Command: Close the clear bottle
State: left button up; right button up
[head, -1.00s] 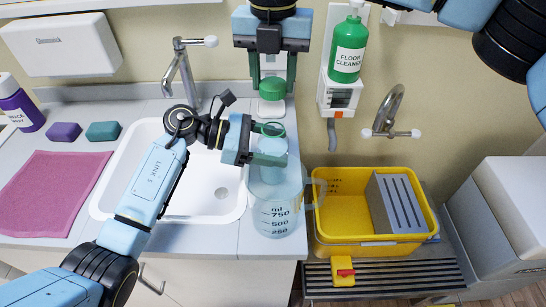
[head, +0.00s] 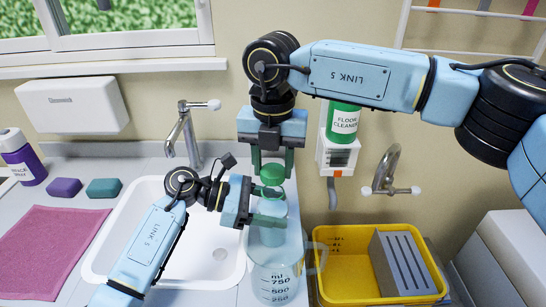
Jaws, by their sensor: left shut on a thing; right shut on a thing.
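The clear bottle (head: 272,235) is pale and see-through, held upright at the sink's right edge. My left gripper (head: 270,205) is shut on its upper part from the left. My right gripper (head: 272,163) points down from above and is shut on a green cap (head: 272,175). The cap is right over the bottle's mouth and in line with it. The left gripper's fingers partly hide the bottle's neck, so I cannot tell whether the cap touches or sits on it.
The sink (head: 215,262) is left. A yellow tub (head: 345,275) is right. A tap (head: 184,135) and a floor cleaner dispenser (head: 344,122) are behind.

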aim_at(272, 171)
jog(key=shift+f, duration=0.1)
dwell(0.3)
jog(key=shift+f, duration=0.8)
jog(key=shift+f, duration=0.55)
pick_arm(q)
grip_shut()
pick_arm(e)
jog(key=m, duration=0.5)
jog(key=shift+m, duration=0.3)
jog(key=m, duration=1)
jog(key=shift+s, duration=0.1)
jog(key=m, duration=0.2)
jog(key=shift+s+a+m, duration=0.3)
jog(key=shift+a, duration=0.05)
jog(key=shift+w+d+m, duration=0.15)
jog(key=shift+d+m, duration=0.1)
jog(key=shift+m, duration=0.45)
